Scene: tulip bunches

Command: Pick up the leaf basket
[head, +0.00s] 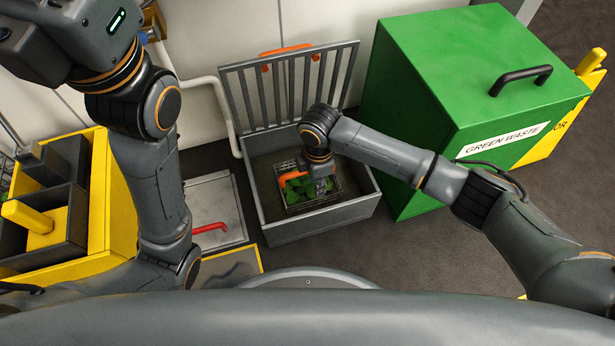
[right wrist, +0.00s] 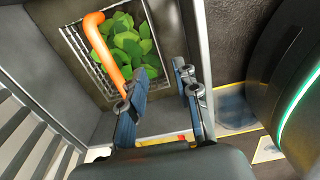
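The leaf basket (head: 318,204) is a wire basket of green leaves with an orange handle (head: 292,177). It stands inside an open grey bin (head: 300,229). In the right wrist view the leaf basket (right wrist: 85,55) is at the upper left, its orange handle (right wrist: 103,45) arching over the leaves. My right gripper (head: 324,186) reaches down into the bin over the basket's right part. In the right wrist view its fingers (right wrist: 163,80) are apart with nothing between them, to the right of the handle and not around it. My left arm is raised at the upper left; its fingertips are out of view.
The bin's slatted lid (head: 290,88) stands open behind it. A green waste box (head: 450,80) is close on the right. A yellow crate with dark compartments (head: 112,205) and a grey panel with a red handle (head: 215,205) are on the left.

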